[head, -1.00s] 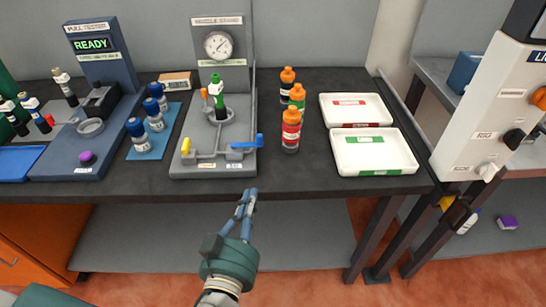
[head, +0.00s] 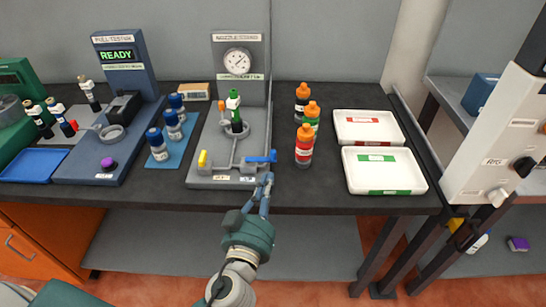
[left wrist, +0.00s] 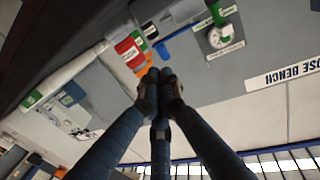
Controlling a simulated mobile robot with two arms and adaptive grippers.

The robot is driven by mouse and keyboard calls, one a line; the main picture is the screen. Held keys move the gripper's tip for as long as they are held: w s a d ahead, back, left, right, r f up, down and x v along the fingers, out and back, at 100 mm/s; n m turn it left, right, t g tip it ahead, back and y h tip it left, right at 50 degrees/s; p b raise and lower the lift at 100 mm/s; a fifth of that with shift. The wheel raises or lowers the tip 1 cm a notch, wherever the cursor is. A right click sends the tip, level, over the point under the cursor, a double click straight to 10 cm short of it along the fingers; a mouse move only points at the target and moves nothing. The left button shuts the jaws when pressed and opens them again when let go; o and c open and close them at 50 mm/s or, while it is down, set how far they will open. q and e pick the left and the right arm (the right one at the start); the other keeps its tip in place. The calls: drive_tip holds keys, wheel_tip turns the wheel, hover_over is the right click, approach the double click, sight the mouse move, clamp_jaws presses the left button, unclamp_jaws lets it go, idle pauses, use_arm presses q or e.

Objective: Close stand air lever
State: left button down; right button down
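The nozzle stand (head: 205,177) is on the bench, with a gauge (head: 237,61) on its back panel and a green-topped nozzle on its base. A blue lever (head: 258,159) at the stand's front right points right. My right gripper is not in view.
Several orange-capped bottles (head: 304,146) stand right of the stand. Two white trays (head: 383,184) lie farther right. Blue-capped bottles (head: 157,146) and the pull tester (head: 125,64), reading READY, are at the left. The bench's front edge (head: 330,206) is under my arm.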

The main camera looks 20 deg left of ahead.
sight(275, 156)
use_arm(q)
drive_tip(key=w+p, duration=0.1)
drive_tip(key=w, duration=0.1)
drive_tip(key=w+p, duration=0.1)
drive_tip(key=w, duration=0.2)
drive_tip(key=shift+w+a+r, duration=0.1)
drive_tip(key=shift+w+a, duration=0.1)
drive_tip(key=shift+w, duration=0.6)
drive_tip(key=shift+a, duration=0.1)
